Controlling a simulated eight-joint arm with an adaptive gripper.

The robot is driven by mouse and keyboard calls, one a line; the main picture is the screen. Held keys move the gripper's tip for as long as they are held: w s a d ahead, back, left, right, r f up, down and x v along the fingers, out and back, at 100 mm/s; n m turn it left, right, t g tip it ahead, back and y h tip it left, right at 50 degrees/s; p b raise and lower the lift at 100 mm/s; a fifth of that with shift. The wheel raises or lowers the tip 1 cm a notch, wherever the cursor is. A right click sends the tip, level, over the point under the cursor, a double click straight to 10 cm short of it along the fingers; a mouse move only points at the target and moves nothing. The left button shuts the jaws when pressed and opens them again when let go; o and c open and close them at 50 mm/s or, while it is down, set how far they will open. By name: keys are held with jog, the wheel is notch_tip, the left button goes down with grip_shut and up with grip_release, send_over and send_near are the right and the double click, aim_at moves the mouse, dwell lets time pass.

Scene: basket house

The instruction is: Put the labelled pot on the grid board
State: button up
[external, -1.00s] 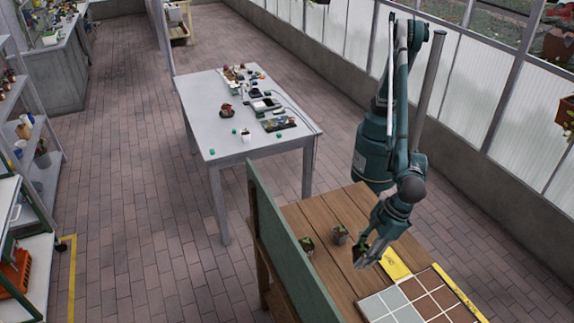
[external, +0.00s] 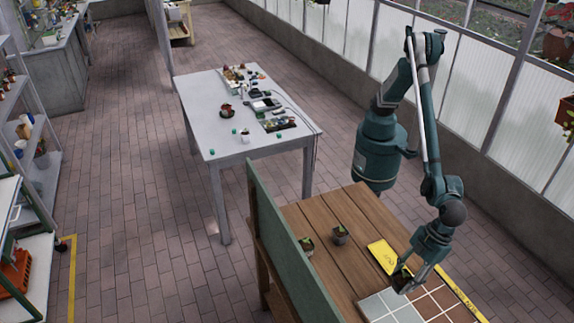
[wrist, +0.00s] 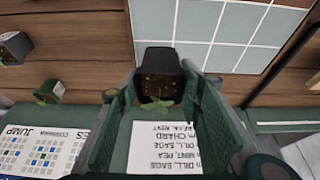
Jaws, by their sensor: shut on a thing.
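A small dark square pot (wrist: 158,62) with soil and a green seedling is between the fingers of my gripper (wrist: 158,92) in the wrist view. My gripper is shut on it.
A yellow card (external: 381,257) lies beside the grid board. Printed sheets (wrist: 165,147) show on the green panel.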

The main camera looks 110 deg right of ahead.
aim_at(399, 289)
jog(key=shift+f, duration=0.1)
jog(key=shift+f+b, duration=0.3)
jog(key=shift+f, duration=2.75)
jog(key=shift+f, duration=1.85)
jog(key=shift+f+b, duration=0.2)
jog(key=shift+b, duration=0.15)
jog(key=o, duration=0.9)
jog(key=shift+r, duration=0.15)
jog(key=p+v, duration=0.1)
jog(key=v, duration=1.1)
